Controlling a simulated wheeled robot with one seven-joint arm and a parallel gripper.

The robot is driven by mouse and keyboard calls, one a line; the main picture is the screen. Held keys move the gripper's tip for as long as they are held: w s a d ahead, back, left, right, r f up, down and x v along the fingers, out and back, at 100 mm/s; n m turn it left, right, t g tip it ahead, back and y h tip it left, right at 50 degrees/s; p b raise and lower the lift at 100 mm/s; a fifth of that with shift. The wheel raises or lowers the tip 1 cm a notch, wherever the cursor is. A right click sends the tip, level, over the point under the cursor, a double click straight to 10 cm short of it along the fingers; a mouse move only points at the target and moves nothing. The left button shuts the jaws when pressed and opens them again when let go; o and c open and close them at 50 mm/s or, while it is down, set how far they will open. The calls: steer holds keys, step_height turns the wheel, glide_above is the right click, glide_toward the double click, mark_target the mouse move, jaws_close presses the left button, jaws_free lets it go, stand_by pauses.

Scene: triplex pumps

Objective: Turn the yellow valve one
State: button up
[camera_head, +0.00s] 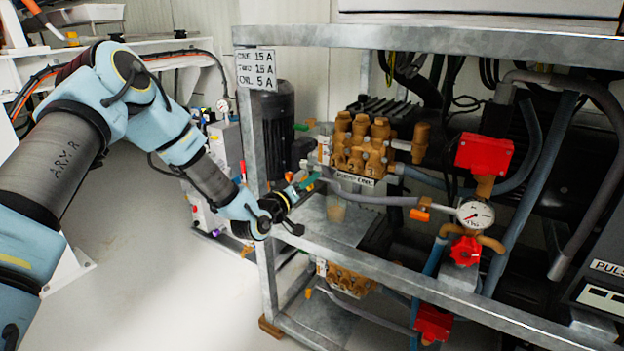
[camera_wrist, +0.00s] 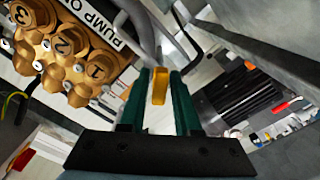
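The yellow valve handle (camera_wrist: 159,86) stands between the two green fingertips of my gripper (camera_wrist: 160,82) in the wrist view. The fingers are on either side of it, with little or no gap at the tips. I cannot tell whether they press on it. In the head view my gripper (camera_head: 306,184) is just left of and below the brass pump head (camera_head: 362,150), and the handle is hard to make out there. In the wrist view the brass pump head (camera_wrist: 72,55), with numbered caps and a "PUMP ONE" label, is at upper left.
Galvanised frame bars surround the pump, including the front rail (camera_head: 440,290) and the left post (camera_head: 252,140). A gauge (camera_head: 475,213), red valve knob (camera_head: 466,250) and red box (camera_head: 484,154) are at right. A second pump (camera_head: 350,281) sits below. Left floor is clear.

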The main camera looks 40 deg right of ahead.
steer(key=v, duration=0.9)
steer(key=shift+d, duration=0.1)
